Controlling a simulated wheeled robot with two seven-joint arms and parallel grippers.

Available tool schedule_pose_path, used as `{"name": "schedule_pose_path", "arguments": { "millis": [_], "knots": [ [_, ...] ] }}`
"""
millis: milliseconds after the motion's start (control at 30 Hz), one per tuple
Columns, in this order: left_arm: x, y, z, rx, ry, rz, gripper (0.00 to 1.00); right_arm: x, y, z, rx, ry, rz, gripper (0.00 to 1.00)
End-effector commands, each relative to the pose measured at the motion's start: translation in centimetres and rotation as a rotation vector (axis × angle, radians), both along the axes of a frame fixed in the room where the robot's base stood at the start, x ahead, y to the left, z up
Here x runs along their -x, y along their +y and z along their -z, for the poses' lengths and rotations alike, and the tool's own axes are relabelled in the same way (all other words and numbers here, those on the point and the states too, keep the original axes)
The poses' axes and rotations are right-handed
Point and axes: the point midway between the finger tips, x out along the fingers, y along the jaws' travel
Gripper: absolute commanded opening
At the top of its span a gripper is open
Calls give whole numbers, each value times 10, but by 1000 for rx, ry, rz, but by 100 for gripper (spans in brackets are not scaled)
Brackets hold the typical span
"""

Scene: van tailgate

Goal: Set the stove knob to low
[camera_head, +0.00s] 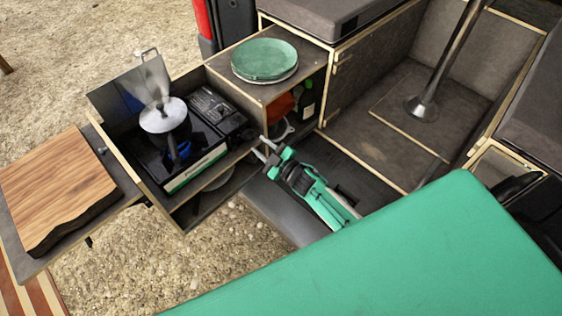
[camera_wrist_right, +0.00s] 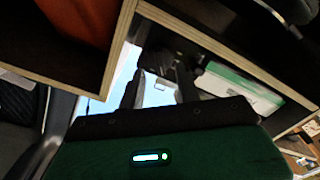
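The stove (camera_head: 196,166) sits in a pull-out wooden box at the left, with a pale front strip edged in green. A silver-lidded pot (camera_head: 163,117) stands on it, and a blue flame glows below. I cannot make out the knob in either view. My right gripper (camera_head: 263,149) is to the right of the stove front, apart from it, near the box's right corner. Its two fingers are spread with nothing visible between them. In the right wrist view, the pale and green stove front (camera_wrist_right: 238,90) shows beyond the right gripper (camera_wrist_right: 160,82). My left gripper is out of view.
A cabinet with green plates (camera_head: 264,60) on top stands behind my right gripper; a dark bottle (camera_head: 306,100) is inside. A wooden board (camera_head: 58,188) lies on the side shelf at left. A metal table leg (camera_head: 445,62) rises at the right. Gravel lies in front of the box.

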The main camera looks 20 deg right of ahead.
Motion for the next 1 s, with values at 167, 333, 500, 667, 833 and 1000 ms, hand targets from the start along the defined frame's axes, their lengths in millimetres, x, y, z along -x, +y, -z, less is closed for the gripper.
{"name": "schedule_pose_path", "arguments": {
  "millis": [167,333,500,667,833,1000],
  "knots": [
    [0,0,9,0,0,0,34,35,-13,4,2,2,-1,34],
    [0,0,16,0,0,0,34,64,-23,3,2,2,0,34],
    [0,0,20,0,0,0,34,86,-31,3,1,2,0,34],
    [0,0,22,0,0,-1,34,96,-35,1,0,1,0,34],
    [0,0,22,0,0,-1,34,98,-36,0,0,0,0,34],
    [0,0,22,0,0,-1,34,98,-36,0,0,0,0,34]
  ]
}}
